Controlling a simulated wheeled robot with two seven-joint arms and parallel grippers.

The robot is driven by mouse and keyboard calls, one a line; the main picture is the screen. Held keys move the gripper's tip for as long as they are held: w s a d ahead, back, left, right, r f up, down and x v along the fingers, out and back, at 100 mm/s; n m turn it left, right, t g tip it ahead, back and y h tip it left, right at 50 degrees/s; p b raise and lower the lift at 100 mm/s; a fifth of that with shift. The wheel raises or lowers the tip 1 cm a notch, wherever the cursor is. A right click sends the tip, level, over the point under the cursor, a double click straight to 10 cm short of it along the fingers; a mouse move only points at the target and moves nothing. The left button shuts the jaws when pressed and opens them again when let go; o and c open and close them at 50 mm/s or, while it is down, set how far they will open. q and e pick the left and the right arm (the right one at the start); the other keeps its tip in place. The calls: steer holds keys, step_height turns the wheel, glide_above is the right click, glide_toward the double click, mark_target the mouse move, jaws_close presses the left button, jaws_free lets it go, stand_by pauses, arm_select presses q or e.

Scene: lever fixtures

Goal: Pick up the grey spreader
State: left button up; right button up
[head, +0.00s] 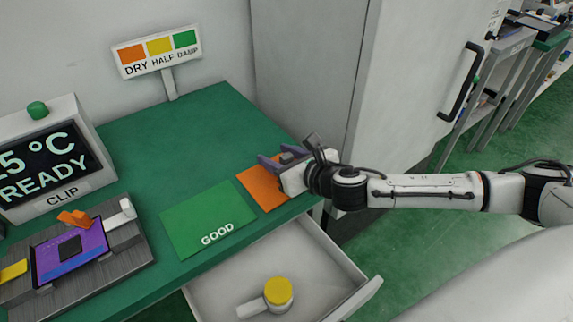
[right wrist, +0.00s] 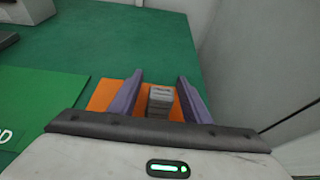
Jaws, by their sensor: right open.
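A small grey blocky piece (right wrist: 160,100), which I take to be the grey spreader, lies on the orange mat (head: 261,190) in the right wrist view. My right gripper (head: 279,158) is over this mat, its two purple fingers open. In the right wrist view the fingers (right wrist: 160,78) stand on either side of the grey piece, with gaps at both sides. Its near end is hidden by the gripper body. In the head view the gripper mostly hides the piece. My left gripper is not in view.
A green GOOD mat (head: 200,215) lies left of the orange one. An open drawer (head: 345,268) holds a yellow-capped item (head: 279,292). A clip fixture (head: 125,240) and a READY display (head: 45,160) stand left. A grey cabinet (head: 310,60) stands behind.

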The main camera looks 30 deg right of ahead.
jaws_close()
